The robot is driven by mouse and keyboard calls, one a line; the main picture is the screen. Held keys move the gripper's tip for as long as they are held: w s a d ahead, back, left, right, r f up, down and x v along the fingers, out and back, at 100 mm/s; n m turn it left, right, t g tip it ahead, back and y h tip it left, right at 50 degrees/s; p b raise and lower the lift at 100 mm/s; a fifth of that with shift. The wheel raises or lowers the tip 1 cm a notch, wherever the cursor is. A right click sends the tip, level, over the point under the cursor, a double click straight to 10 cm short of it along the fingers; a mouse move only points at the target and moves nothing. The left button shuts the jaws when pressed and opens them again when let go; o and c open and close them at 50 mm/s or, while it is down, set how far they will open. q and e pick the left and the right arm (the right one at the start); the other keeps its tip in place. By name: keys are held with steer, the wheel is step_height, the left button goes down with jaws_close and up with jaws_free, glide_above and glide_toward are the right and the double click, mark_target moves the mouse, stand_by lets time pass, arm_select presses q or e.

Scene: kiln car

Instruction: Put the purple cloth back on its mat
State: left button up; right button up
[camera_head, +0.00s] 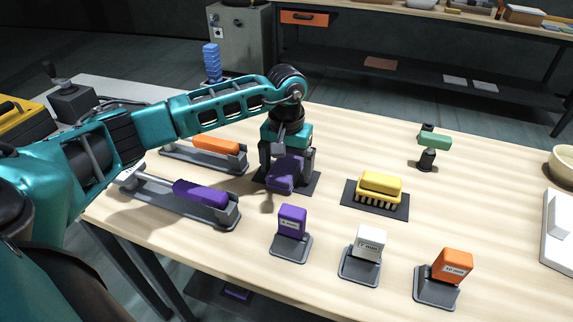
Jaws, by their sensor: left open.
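The purple cloth (284,178) is a folded block near the middle of the table. It is at a dark mat (308,186) whose edges show around it; I cannot tell whether it lies flat on the mat. My left gripper (287,170) points down over the cloth from above. Its open fingers stand on either side of the cloth and hide part of it. My right gripper is not in view.
A yellow brush (379,186) sits on a dark mat to the right. Purple (292,222), white (369,242) and orange (452,265) blocks on grey stands line the front. Purple-handled (201,193) and orange-handled (216,145) tools lie left. A green-topped item (434,141) stands behind right.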

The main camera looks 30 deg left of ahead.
arm_select(q)
steer(key=shift+r, duration=0.15)
steer(key=shift+r+p, duration=2.55)
steer(key=shift+r, duration=1.35)
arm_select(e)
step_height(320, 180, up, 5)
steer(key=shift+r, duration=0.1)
arm_select(q)
steer(key=shift+r, duration=0.6)
step_height(320, 180, up, 12)
steer(key=shift+f, duration=0.15)
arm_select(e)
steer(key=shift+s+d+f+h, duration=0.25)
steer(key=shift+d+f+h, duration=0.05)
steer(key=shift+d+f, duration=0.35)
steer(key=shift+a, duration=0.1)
